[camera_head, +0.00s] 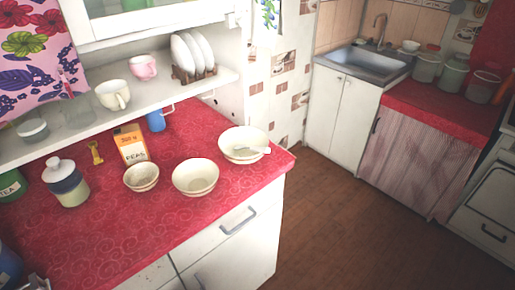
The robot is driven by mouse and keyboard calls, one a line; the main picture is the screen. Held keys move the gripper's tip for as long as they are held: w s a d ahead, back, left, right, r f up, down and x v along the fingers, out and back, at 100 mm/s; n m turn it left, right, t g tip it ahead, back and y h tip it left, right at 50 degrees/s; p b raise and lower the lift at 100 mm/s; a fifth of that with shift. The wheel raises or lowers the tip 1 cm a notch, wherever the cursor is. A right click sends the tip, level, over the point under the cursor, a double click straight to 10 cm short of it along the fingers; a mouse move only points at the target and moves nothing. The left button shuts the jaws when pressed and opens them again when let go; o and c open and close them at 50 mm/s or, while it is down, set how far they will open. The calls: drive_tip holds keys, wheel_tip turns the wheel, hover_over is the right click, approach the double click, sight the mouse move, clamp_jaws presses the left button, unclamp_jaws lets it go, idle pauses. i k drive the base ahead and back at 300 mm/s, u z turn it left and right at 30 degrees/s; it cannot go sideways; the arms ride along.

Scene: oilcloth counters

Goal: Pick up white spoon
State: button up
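A white spoon (258,150) rests in the cream bowl (241,136) near the right corner of the red counter (105,235). Its pale handle points right and reaches over the bowl's rim. Its other end is hard to make out against the bowl's inside. My gripper is not recognisable in this view.
Two more bowls stand left of it, one larger (195,190) and one smaller (141,188). Behind are a peas box (131,143), a blue mug (156,121) and a shelf (185,93) with cups and plates. A lidded jar (66,190) stands left. Wooden floor (340,220) is clear.

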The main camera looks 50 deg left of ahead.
sight(253, 148)
drive_tip(key=u, duration=2.1)
drive_tip(key=k, duration=0.35)
drive_tip(key=u, duration=0.7)
drive_tip(key=i, duration=0.5)
drive_tip(key=z, duration=0.05)
